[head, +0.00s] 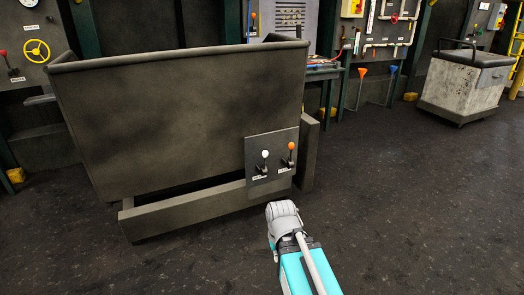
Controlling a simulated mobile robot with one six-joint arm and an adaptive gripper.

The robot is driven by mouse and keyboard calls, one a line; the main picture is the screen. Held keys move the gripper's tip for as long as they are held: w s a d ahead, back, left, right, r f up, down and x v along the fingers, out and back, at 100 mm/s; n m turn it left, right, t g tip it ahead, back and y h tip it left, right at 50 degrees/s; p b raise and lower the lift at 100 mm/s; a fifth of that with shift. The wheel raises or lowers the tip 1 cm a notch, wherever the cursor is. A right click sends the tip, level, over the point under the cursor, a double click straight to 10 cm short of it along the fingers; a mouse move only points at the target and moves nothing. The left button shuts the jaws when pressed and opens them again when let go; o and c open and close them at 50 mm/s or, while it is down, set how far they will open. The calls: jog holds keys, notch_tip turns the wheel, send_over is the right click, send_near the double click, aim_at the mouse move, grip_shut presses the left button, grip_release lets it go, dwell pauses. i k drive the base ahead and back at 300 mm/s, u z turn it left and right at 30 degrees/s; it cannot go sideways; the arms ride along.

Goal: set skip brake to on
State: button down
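A large dark skip (180,110) stands at the left and centre. A small grey panel (272,142) is on its lower right front. The panel carries two levers side by side: one with a white knob (265,154) and one with an orange knob (291,146). Both knobs stand up above their slots. Small labels sit under them, too small to read, so I cannot tell which is the brake. My teal and grey arm reaches up from the bottom, its grey joint below the panel and apart from the levers in the picture. No gripper fingers show.
A wall panel with a yellow handwheel (37,51) and a red-knobbed lever is at the far left. A bench, pipes and boards line the back. A worn pale bin (462,88) stands at the right. The dark floor (420,200) at right front is clear.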

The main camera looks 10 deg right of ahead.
aim_at(264, 153)
jog(key=z, duration=0.1)
jog(key=i, duration=1.1)
jog(key=u, duration=0.5)
